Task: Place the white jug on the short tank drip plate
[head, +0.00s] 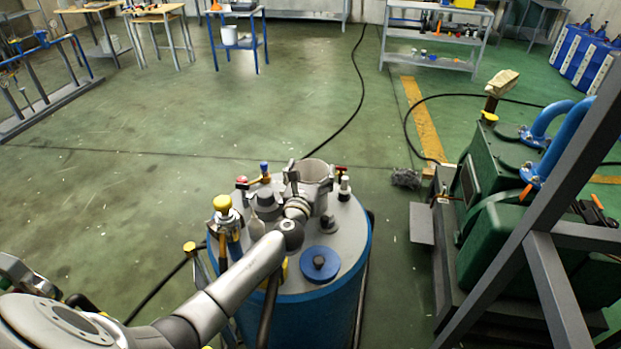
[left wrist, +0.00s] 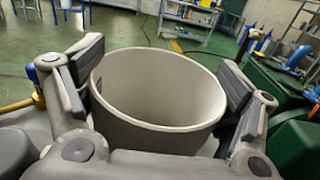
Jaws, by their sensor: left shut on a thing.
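The white jug (head: 319,172), open at the top and greyish white here, is held upright in my left gripper (head: 308,180). In the head view it overlaps the top of a short blue tank (head: 330,319) with a pale lid; I cannot tell whether it touches the lid. In the left wrist view, the jug (left wrist: 150,128) sits between the two dark finger pads of my left gripper (left wrist: 163,85), and its inside looks empty. I cannot make out for sure which surface is the drip plate. My right gripper is not in view.
Valves and fittings, including a yellow-topped valve (head: 222,204) and a blue cap (head: 320,264), crowd the tank lid. A small flat grey plate (head: 422,224) juts from the green machine (head: 497,240) at right. A grey frame beam (head: 545,180) crosses the right side. Open floor lies beyond.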

